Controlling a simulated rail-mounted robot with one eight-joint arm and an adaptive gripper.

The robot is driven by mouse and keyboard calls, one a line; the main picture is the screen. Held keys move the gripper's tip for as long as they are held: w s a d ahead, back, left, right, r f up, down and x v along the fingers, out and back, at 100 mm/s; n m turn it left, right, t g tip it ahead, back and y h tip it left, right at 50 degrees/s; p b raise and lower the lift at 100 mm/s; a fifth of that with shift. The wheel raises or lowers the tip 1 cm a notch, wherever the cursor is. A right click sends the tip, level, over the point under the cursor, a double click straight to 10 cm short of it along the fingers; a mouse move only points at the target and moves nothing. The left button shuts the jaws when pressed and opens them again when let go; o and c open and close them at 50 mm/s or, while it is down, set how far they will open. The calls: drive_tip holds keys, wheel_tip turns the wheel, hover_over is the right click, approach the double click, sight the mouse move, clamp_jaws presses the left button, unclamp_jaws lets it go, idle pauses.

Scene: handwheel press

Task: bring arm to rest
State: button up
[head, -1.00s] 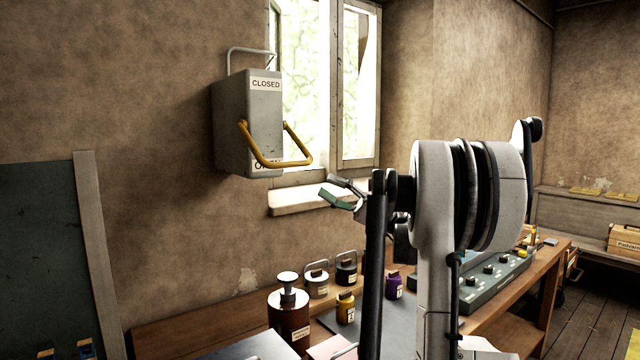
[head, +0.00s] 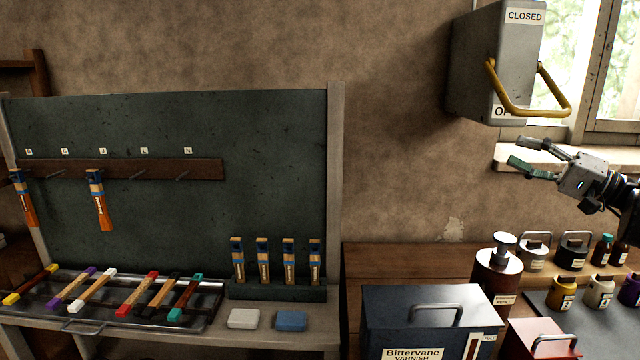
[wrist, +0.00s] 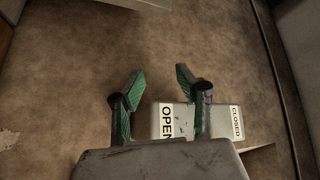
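My gripper (head: 523,152) is at the right of the head view, its two green-padded fingers apart with nothing between them. It points left, just below the grey wall box (head: 485,60) and apart from it in the picture. The box's yellow handle (head: 525,108) hangs low, beside the partly covered OPEN label; the CLOSED label is at the top. In the wrist view my open gripper (wrist: 158,82) shows against the brown wall, with the box (wrist: 175,119) partly behind the right finger.
A window sill (head: 520,160) lies behind my gripper. Below stand a dark varnish box (head: 400,315), a brown canister (head: 495,270) and several bottles. At left are a tool board (head: 200,120) and a tray (head: 190,322) of coloured bars. The wall between board and box is bare.

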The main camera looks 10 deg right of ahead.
drive_tip(key=s+a+f+g+h, duration=0.15)
drive_tip(key=a+f, duration=0.25)
drive_tip(key=a, duration=0.5)
drive_tip(key=s+a+f+g+h, duration=0.1)
drive_tip(key=a+f+g+h, duration=0.2)
drive_tip(key=a, duration=0.6)
drive_tip(key=s+a+f+g+h, duration=0.1)
drive_tip(key=s+a+f+g, duration=0.15)
drive_tip(key=a+f, duration=0.5)
drive_tip(key=s+a+f+n+h, duration=0.2)
drive_tip(key=s+a+f+h, duration=0.1)
drive_tip(key=s, duration=0.5)
drive_tip(key=s+a+f+n+h, duration=0.2)
drive_tip(key=s+a+f+h, duration=0.2)
drive_tip(key=s+f, duration=0.4)
drive_tip(key=shift+f+g+h, duration=0.25)
drive_tip(key=shift+g+h, duration=0.15)
drive_tip(key=shift+h, duration=0.35)
drive_tip(key=shift+s, duration=0.1)
